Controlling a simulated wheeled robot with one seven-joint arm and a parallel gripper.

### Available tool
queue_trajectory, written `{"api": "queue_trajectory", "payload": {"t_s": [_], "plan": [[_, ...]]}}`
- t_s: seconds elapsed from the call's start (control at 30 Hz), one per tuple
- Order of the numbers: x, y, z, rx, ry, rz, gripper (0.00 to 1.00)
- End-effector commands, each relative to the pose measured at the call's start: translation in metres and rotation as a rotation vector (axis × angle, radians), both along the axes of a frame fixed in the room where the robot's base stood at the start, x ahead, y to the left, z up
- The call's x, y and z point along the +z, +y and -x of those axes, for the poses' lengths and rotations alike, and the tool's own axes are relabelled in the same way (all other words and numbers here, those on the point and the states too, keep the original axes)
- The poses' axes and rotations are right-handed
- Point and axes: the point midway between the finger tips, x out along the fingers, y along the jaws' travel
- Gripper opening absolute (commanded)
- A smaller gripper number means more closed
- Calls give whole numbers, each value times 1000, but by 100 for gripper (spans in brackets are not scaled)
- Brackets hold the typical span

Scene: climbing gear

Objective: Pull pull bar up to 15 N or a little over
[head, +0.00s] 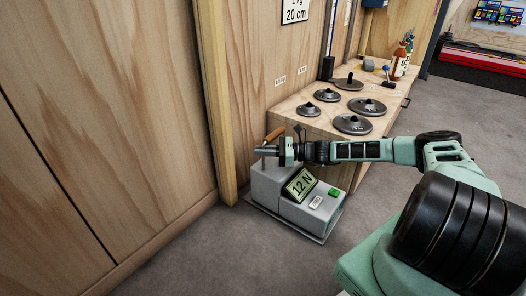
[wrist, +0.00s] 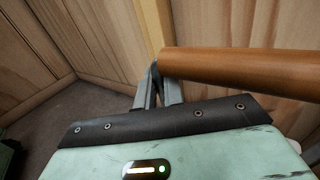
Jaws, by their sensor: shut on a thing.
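The pull bar (head: 275,134) is a brown wooden handle above the grey force gauge box (head: 272,185) on the floor by the wall. In the wrist view the pull bar (wrist: 240,72) runs from the middle to the right edge. My gripper (head: 270,150) is shut on the bar; in the wrist view the fingers (wrist: 157,85) meet at its left end. The display (head: 300,185) on the box reads 12 N. What joins the bar to the box is hidden by my gripper.
A wooden bench (head: 362,145) with several dark disc weights (head: 353,124) and bottles (head: 399,62) stands behind. A wooden post (head: 216,100) rises close at left. Grey floor is open in front.

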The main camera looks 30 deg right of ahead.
Motion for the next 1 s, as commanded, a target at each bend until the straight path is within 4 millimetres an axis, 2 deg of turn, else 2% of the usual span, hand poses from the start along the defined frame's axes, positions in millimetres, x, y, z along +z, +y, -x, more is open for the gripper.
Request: {"api": "queue_trajectory", "payload": {"t_s": [0.03, 0.6, 1.0], "plan": [[5, -1, 0, 0, -5, -3, 0], [14, -1, -1, 0, -7, -4, 0], [13, -1, -1, 0, -6, -5, 0]]}}
